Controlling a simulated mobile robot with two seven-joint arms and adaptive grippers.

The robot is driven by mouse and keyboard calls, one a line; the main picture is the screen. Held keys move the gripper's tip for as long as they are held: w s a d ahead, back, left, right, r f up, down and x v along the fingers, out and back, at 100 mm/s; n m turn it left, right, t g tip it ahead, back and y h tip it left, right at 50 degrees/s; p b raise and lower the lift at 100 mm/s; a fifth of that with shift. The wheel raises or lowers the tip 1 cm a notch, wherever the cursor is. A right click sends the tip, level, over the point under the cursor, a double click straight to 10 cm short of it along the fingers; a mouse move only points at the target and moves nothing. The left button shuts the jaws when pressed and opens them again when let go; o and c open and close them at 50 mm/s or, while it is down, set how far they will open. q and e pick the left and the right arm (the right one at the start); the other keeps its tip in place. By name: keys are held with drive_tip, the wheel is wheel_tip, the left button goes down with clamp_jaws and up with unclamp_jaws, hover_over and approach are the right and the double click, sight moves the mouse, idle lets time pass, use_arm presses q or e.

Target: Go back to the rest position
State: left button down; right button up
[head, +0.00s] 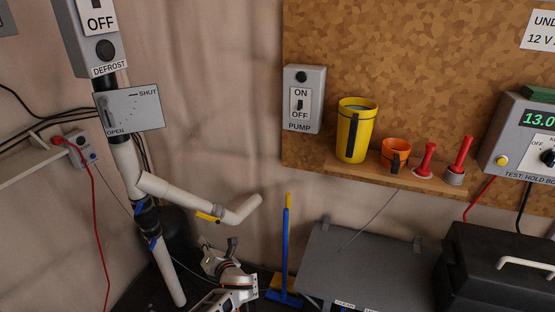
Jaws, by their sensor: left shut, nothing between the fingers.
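My left gripper (219,248) is at the bottom of the head view, left of centre, low in front of the wall. It is shut and holds nothing. It is below the white pipe (170,191) and left of a blue and yellow upright tool (287,248), apart from that tool. Part of my left arm shows below it at the bottom edge. My right gripper is not in view.
The white pipe with a yellow valve handle (208,217) juts out above my gripper. A dark grey box (365,262) and a black case (490,265) stand at the lower right. A wooden shelf (345,170) holds yellow and orange cups.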

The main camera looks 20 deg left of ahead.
use_arm(q)
drive_tip(key=s+d+f+n+h, duration=0.8)
drive_tip(key=s+d+f+n, duration=0.2)
drive_tip(key=s+f+n, duration=0.35)
drive_tip(key=s+d+r+n+h, duration=0.3)
drive_tip(key=s+d+r+n, duration=0.1)
drive_tip(key=s+d+n, duration=0.2)
drive_tip(key=s+d+r+n+t+h, duration=0.1)
drive_tip(key=s+d+r+n+h, duration=0.3)
drive_tip(key=s+n, duration=0.4)
drive_tip(key=d+r+n, duration=0.1)
drive_tip(key=d+n, duration=0.1)
drive_tip(key=n, duration=0.1)
drive_tip(key=shift+s+d+r, duration=0.25)
drive_tip(key=shift+s+r, duration=0.05)
